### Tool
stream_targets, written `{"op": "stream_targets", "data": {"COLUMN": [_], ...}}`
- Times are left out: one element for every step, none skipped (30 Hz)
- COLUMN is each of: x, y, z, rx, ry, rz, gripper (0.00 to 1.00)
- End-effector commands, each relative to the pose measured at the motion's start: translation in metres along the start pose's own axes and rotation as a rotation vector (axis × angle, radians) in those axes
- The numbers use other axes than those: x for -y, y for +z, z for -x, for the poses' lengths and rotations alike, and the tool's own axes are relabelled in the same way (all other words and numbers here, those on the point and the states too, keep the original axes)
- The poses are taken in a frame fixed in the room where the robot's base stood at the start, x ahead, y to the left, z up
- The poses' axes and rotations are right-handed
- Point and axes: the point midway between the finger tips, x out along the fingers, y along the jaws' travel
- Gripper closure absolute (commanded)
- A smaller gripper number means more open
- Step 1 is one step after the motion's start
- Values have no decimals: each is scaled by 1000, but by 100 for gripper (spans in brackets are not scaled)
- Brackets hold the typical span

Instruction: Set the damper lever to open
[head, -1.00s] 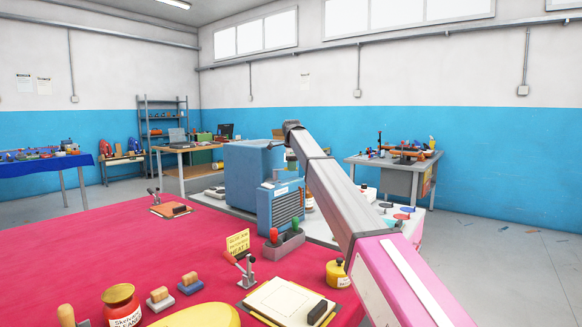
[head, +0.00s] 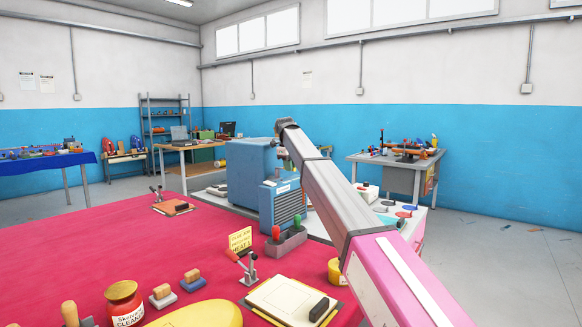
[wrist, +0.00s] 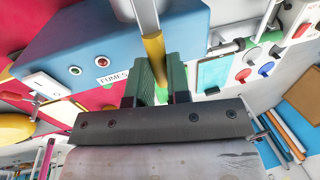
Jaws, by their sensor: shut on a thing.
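In the wrist view, my gripper (wrist: 160,72) has its green fingers closed around a yellow grip (wrist: 153,48). The yellow grip sits on the end of a grey metal bar (wrist: 145,12), which runs up out of the frame. I take this to be the damper lever; its pivot and any open or closed marks are out of view. A blue box labelled FUMES (wrist: 85,60) is beside the grip. In the head view, my arm reaches toward the blue machine (head: 249,172), and the fingers and lever cannot be made out there.
The pink table holds a red jar (head: 123,302), a small lever on a plate (head: 247,268), a planter-like tray (head: 287,243) and a framed pad (head: 285,297). A workbench (head: 385,175) stands behind right. Much of the pink tabletop at left is bare.

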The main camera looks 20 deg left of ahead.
Motion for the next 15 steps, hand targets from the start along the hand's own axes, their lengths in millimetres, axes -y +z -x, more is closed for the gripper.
{"op": "stream_targets", "data": {"x": [0,-1,-1,-1,-1,-1,-1,-1,-1,-1,-1,-1,-1,-1,-1], "y": [0,0,0,0,0,0,0,0,0,0,0,0,0,0,0], "z": [1,1,1,1,1,1,1,1,1,1,1,1,1,1,1], "rx": [-1,-2,-2,-3,-3,-3,-3,-3,-3,-3,-3,-3,-3,-3,-3], "ry": [0,0,0,0,0,0,0,0,0,0,0,0,0,0,1], "rz": [-6,-8,-11,-12,-13,-14,-14,-14,-15,-14,-14,-14,-14,-14,-14], "gripper": [100,100,100,100,100,100,100,100,100,100,100,100,100,100,70]}}
